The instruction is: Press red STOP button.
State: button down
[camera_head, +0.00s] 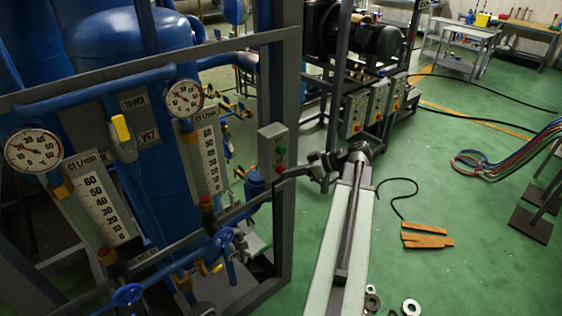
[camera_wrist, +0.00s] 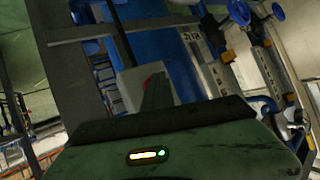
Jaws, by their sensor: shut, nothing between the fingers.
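A grey control box (camera_head: 272,148) is fixed on a dark upright post of the blue equipment frame. In the wrist view the box (camera_wrist: 128,88) appears tilted. I cannot tell whether the tips touch the button.
Pipes, gauges and a blue valve wheel (camera_head: 127,294) fill the left. Another rack with several button boxes (camera_head: 355,112) stands behind. Orange-brown pieces (camera_head: 427,238), metal rings (camera_head: 411,307) and cables (camera_head: 480,165) lie on the green floor, otherwise mostly clear at right.

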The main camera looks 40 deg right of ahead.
jog(key=shift+w, duration=0.1)
dwell(0.4)
jog(key=shift+w+r, duration=0.1)
jog(key=shift+w, duration=0.2)
jog(key=shift+s, duration=0.2)
dwell(0.4)
jog(key=s, duration=0.5)
jog(key=shift+s+a, duration=0.2)
jog(key=shift+s, duration=0.2)
dwell(0.4)
